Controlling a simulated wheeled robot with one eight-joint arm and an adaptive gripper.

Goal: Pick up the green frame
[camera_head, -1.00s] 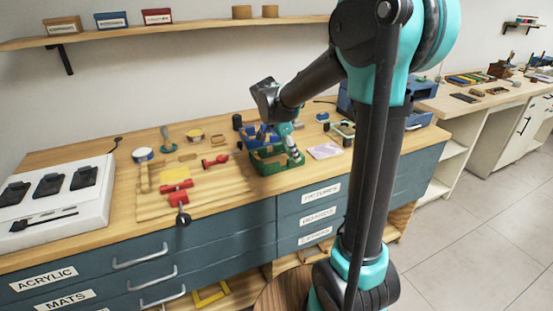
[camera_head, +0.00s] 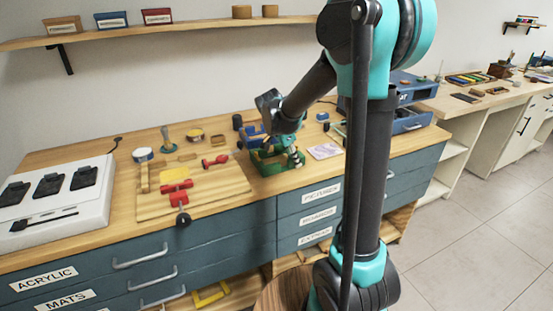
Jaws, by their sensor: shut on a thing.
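The green frame (camera_head: 264,171) is a box-like green piece on the wooden bench top, near the front edge, right of the wooden board. It shows only partly, behind and beside my gripper (camera_head: 293,158). My gripper reaches down at its right side and is shut on it. The fingertips are small and partly hidden, so the exact grip is hard to see. I cannot tell whether the frame is clear of the bench. A blue piece (camera_head: 254,132) sits just behind the frame.
A wooden board (camera_head: 215,203) with red clamps (camera_head: 178,187) lies to the left. A white device (camera_head: 60,208) stands at the far left. A pinkish card (camera_head: 324,151) lies to the right of the frame. A blue case (camera_head: 409,119) stands at the bench's right end.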

